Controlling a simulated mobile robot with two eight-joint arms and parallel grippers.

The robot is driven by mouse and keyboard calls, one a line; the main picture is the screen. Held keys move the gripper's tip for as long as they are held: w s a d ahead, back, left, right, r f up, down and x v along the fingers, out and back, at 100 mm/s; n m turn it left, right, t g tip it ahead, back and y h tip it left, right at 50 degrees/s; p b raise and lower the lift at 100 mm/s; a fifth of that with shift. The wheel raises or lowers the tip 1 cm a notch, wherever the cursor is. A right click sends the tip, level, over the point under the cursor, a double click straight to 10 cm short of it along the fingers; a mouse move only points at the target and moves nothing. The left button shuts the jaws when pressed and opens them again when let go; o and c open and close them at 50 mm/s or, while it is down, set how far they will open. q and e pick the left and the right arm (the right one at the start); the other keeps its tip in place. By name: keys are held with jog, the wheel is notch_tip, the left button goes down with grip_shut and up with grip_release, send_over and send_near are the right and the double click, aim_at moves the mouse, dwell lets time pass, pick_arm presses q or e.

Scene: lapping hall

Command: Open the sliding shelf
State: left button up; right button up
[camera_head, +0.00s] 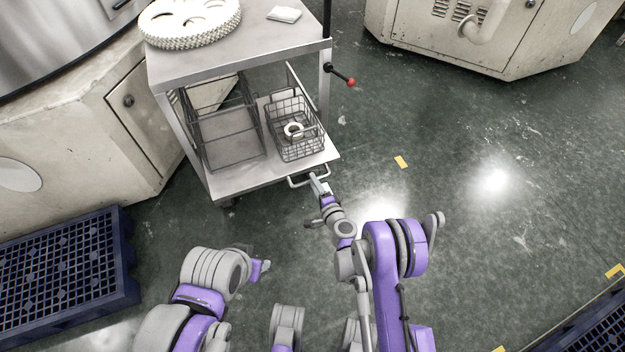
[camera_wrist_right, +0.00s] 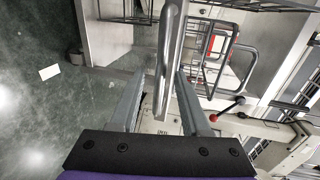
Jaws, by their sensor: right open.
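The sliding shelf (camera_head: 235,184) is the pale lower tray of the metal cart (camera_head: 240,67). A bar handle (camera_head: 296,183) sticks out from its front edge. My right gripper (camera_head: 316,178) is at this handle. In the right wrist view the handle bar (camera_wrist_right: 171,40) runs between the two open fingers of my right gripper (camera_wrist_right: 158,82), with no clear grip on it. I cannot tell how far out the shelf stands. My left arm is folded at the lower left; its small purple end (camera_head: 259,269) shows, but no fingers can be made out.
A wire basket (camera_head: 303,151) with a white ring (camera_head: 293,130) and a wire rack (camera_head: 203,125) stand on the shelf. A lever with a red knob (camera_head: 351,82) juts from the cart's right side. A dark blue pallet (camera_head: 127,255) lies left.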

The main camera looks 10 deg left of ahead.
jog(key=b+v, duration=0.3)
jog(key=v, duration=0.5)
jog(key=shift+s+d, duration=0.15)
jog(key=shift+s, duration=0.1)
jog(key=shift+r, duration=0.15)
